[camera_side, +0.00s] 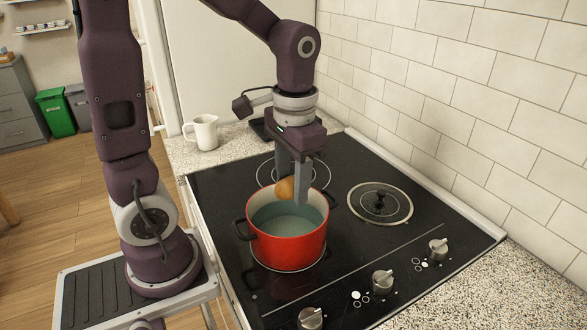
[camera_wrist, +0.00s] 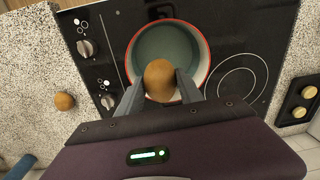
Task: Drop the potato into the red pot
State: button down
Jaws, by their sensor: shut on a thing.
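The potato (camera_side: 285,188) is brown and sits between the fingers of my gripper (camera_side: 293,196). In the wrist view the potato (camera_wrist: 159,80) is held between the two grey fingertips of my gripper (camera_wrist: 160,90). The red pot (camera_side: 287,243) stands on a front burner of the black stove, with bluish-grey inside. My gripper points down above the back part of the pot's opening, and the potato is near rim height in the side view. In the wrist view the pot (camera_wrist: 208,55) lies behind the potato, and the potato overlaps its near rim.
The black stove (camera_side: 225,195) has metal knobs (camera_side: 382,281) along its front. A white mug (camera_side: 202,132) stands on the speckled counter behind. A second brown round item (camera_wrist: 64,101) lies on the counter in the wrist view. A tiled wall (camera_side: 450,100) bounds the right side.

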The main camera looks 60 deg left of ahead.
aim_at(293, 179)
jog(key=c, duration=0.7)
grip_release()
jog(key=shift+r, duration=0.1)
notch_tip(293, 179, up, 7)
jog(key=shift+d+f, duration=0.1)
jog(key=shift+d, duration=0.05)
jog(key=s+d+t, duration=0.4)
jog(key=s+t, duration=0.1)
jog(key=s, duration=0.4)
jog(key=shift+s+m+t+h, duration=0.3)
jog(key=shift+s+m, duration=0.05)
jog(key=shift+m, duration=0.05)
